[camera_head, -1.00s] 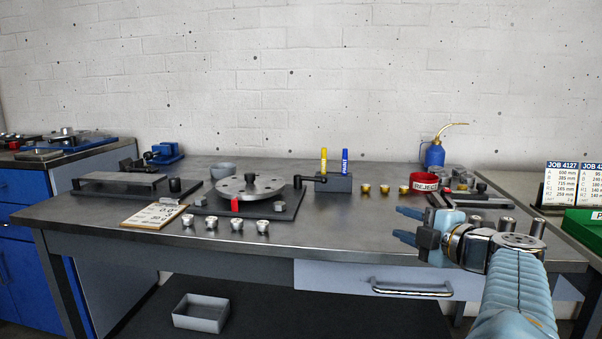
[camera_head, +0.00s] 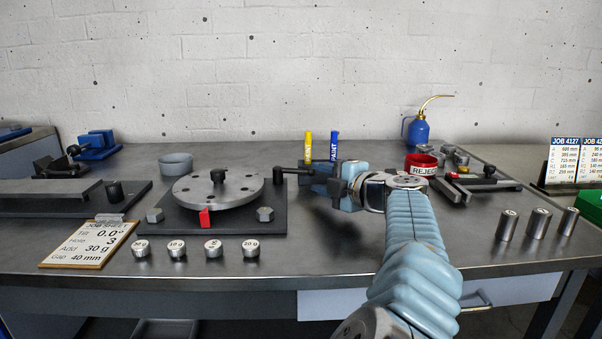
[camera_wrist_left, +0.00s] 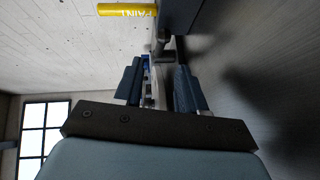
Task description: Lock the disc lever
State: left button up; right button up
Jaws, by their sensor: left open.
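The grey disc (camera_head: 240,190) lies flat on a dark base plate (camera_head: 230,222), with a post at its centre, several holes and a red tab (camera_head: 205,217) at its front edge. The black lever (camera_head: 293,171) stands at the disc's right side, its arm pointing right. My left gripper (camera_head: 318,180) is open and close to the lever's right end, hiding part of that area; I cannot tell whether it touches. In the left wrist view both blue fingers (camera_wrist_left: 157,85) are apart, with small grey and blue parts seen between them. My right gripper is not in view.
Yellow (camera_head: 308,146) and blue (camera_head: 334,146) paint markers stand just behind my gripper. Several small weights (camera_head: 176,249) line up in front of the plate beside a job sheet (camera_head: 86,241). A red reject cup (camera_head: 421,164) and metal cylinders (camera_head: 507,225) stand to the right.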

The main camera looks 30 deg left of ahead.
aim_at(299, 172)
pick_arm(q)
jog(key=x, duration=0.7)
grip_shut()
